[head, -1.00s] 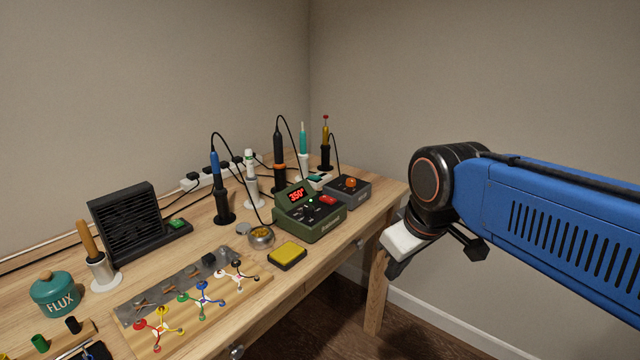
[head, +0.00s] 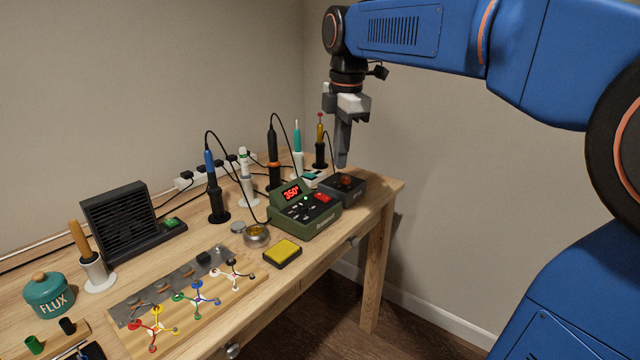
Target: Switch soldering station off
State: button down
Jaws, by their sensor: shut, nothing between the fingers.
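The green soldering station (head: 304,215) stands on the right part of the wooden bench. Its display (head: 292,194) is lit red and reads about 350°, and a small green light shows beside it. A red switch (head: 323,198) sits on its top at the right. My gripper (head: 342,164) is shut and empty, pointing down. In the picture it is above and right of the red switch, over or near the dark grey box (head: 346,189) with an orange knob. I cannot tell its exact height above the box.
A yellow sponge (head: 283,253) and a tip-cleaner tin (head: 256,236) lie in front-left. A black fan (head: 122,217) and a flux jar (head: 49,296) stand further left.

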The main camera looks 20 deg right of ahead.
jog(key=w+a+r+n+g, duration=0.1)
jog(key=w+a+r+n, duration=0.1)
jog(key=w+n, duration=0.4)
jog(key=shift+w+r, duration=0.5)
jog(key=shift+w, duration=0.75)
jog(key=shift+s+d, duration=0.1)
jog(key=shift+s, duration=0.05)
jog(key=shift+s+d+r, duration=0.15)
jog(key=shift+s+d, duration=0.2)
jog(key=shift+s, duration=0.15)
